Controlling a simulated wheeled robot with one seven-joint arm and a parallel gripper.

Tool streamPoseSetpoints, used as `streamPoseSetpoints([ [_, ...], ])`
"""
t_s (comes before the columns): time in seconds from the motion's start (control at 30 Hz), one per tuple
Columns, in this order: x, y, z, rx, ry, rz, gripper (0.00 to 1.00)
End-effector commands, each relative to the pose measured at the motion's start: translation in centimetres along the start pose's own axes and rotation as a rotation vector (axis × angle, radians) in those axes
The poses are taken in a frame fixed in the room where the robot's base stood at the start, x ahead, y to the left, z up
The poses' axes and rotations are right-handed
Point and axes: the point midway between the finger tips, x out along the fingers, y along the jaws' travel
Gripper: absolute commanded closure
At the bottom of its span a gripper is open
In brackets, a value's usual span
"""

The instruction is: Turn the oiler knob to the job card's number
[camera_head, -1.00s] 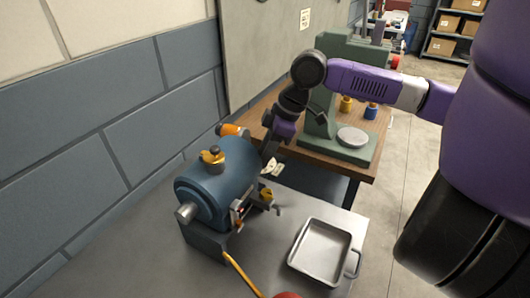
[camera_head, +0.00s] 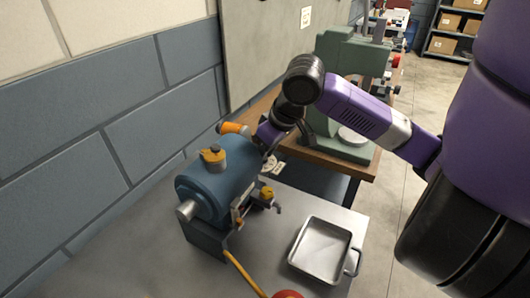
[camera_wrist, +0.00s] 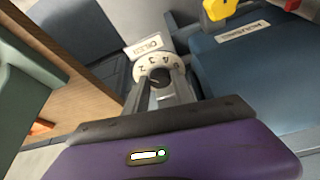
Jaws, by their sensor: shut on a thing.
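The oiler knob (camera_wrist: 158,76) is small and dark, at the middle of a white numbered dial (camera_wrist: 150,66) in the wrist view. The digits 2, 3 and 4 show on the dial's upper part; the lower part is hidden by my fingers. A white plate reading OILER (camera_wrist: 148,44) sits just above it. My gripper (camera_wrist: 159,84) has one finger on each side of the knob and is shut on it. In the head view, my arm hides the knob. I cannot make out a job card number in either view.
A metal tray (camera_head: 325,250) lies to the right. A green machine (camera_head: 335,60) stands on the wooden table behind.

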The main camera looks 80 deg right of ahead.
Motion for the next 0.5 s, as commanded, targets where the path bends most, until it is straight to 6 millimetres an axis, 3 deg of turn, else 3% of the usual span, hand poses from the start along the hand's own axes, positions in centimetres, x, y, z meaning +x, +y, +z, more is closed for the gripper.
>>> streamPoseSetpoints([
  [0.5,-0.05,-0.03,0.00,0.050,0.000,0.022,1.00],
])
